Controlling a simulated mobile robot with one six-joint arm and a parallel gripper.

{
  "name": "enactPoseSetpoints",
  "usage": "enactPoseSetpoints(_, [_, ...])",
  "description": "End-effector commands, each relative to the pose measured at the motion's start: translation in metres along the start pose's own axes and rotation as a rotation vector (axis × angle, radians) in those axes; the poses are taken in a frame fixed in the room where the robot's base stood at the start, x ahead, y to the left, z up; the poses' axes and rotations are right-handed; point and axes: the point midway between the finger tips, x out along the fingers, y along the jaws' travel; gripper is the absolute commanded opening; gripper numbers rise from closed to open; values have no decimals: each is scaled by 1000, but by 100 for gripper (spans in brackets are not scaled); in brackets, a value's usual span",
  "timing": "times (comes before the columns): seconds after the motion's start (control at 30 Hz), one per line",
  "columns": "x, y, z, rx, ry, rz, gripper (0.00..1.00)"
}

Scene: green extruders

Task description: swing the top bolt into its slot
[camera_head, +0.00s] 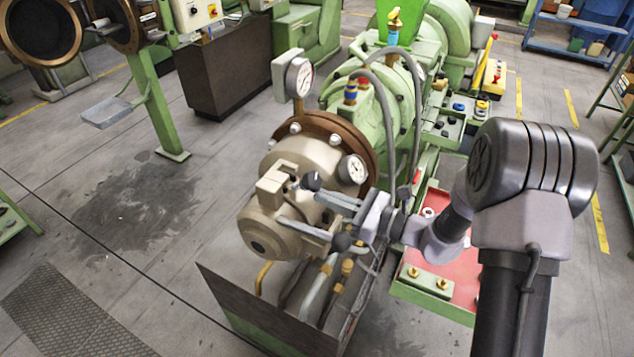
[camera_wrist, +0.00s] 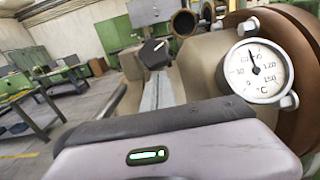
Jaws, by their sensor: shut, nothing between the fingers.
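The beige die head (camera_head: 300,160) sticks out of the extruder's brown flange (camera_head: 345,130). A black knob (camera_head: 311,181), which looks like the end of the top bolt, is at its upper front; its shank is mostly hidden. My gripper (camera_head: 322,197) is shut and empty, its grey fingers reaching in from the right with tips close beside this knob. In the wrist view the knob (camera_wrist: 153,53) shows just beyond the fingers (camera_wrist: 157,92); I cannot tell whether they touch. A beige lug (camera_head: 272,186) stands left of the knob; the slot is not clear. A lower bolt (camera_head: 300,228) has another black knob.
A dial gauge (camera_head: 352,169) is close above my fingers, and it shows large in the wrist view (camera_wrist: 257,70). Another gauge (camera_head: 300,77) and grey hoses (camera_head: 386,110) rise behind. Pipes (camera_head: 325,280) lie below.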

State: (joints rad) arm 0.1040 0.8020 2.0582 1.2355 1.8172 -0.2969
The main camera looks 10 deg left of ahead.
Motion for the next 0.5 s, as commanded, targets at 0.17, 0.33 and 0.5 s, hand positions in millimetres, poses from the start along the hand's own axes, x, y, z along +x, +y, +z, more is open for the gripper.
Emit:
enactPoseSetpoints(0.17, [3,0,5,-1,-1,0,0])
enactPoseSetpoints(0.33, [9,0,11,0,-1,1,0])
enactPoseSetpoints(0.5, [9,0,11,0,-1,0,0])
